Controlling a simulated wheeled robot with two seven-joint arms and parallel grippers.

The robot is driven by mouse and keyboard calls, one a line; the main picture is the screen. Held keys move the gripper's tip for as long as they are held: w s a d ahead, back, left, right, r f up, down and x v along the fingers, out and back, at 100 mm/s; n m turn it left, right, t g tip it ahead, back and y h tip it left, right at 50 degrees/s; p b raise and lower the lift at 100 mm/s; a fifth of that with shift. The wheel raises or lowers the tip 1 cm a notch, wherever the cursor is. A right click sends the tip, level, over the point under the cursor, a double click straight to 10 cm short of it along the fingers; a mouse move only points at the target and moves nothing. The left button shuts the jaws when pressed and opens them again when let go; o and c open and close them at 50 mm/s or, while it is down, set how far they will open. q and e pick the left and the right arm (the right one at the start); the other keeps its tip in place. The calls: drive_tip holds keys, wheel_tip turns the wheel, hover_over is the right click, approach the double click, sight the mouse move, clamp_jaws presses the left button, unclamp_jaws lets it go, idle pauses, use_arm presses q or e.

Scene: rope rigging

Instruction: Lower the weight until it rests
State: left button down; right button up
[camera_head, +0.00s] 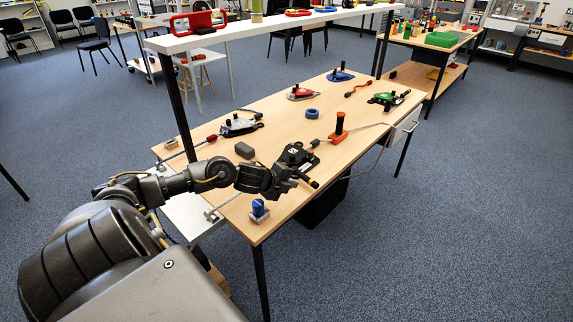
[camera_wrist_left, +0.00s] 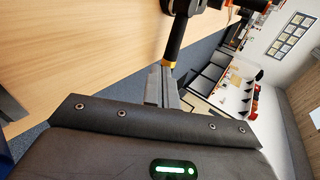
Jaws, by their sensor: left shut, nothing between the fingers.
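My left gripper (camera_head: 294,181) reaches over the near part of the wooden table and is shut and empty. That handle (camera_head: 308,181) also shows beside the gripper in the head view. A dark blocky device (camera_head: 297,155) stands right behind the gripper; the gripper partly hides it. I cannot make out a hanging weight or where it is. My right gripper is not in view.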

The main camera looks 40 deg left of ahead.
sight(304, 178)
use_arm(q)
drive_tip(key=shift+x, duration=2.5)
